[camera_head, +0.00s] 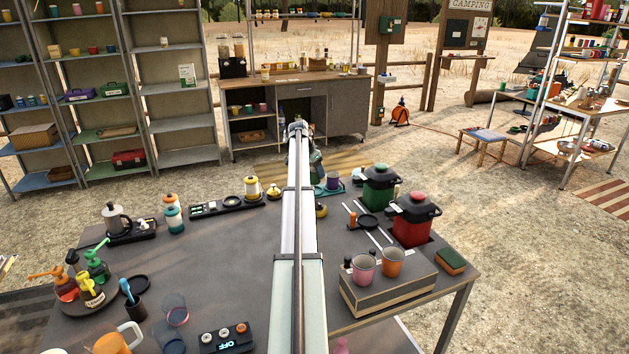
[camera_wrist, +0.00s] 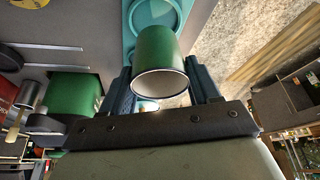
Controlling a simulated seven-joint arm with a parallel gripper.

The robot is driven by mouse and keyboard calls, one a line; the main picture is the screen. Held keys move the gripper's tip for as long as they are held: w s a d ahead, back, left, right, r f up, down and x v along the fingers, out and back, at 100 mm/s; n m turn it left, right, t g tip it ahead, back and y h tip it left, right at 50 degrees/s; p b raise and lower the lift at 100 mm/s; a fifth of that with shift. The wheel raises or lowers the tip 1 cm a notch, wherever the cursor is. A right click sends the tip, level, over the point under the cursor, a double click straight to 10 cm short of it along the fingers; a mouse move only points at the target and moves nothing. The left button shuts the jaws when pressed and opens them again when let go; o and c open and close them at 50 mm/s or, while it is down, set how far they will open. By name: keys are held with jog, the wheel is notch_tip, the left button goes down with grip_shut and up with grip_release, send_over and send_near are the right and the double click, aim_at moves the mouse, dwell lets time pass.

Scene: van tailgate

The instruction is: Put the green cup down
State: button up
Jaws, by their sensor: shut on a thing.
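The green cup (camera_wrist: 158,52) shows large in the wrist view, its pale rim towards the camera. My gripper (camera_wrist: 163,76) is shut on it, one dark finger on each side. Just beyond the cup in the wrist view is a teal piece with a round ring (camera_wrist: 180,12). Whether the cup's base touches it I cannot tell. In the head view my gripper (camera_head: 317,163) is at the table's far edge, mostly hidden by my arm. The cup cannot be made out clearly there.
A green pot (camera_head: 380,187) and a red pot (camera_head: 412,218) stand close on the right. A box with a pink cup (camera_head: 364,268) and an orange cup (camera_head: 392,262) is nearer. A dark tray with a yellow canister (camera_head: 252,188) lies left.

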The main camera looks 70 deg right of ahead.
aim_at(314, 179)
jog(key=shift+f, duration=2)
jog(key=shift+f, duration=0.15)
jog(key=o, duration=1.1)
jog(key=v, duration=1.2)
jog(key=shift+a, duration=0.1)
jog(key=shift+w, duration=0.1)
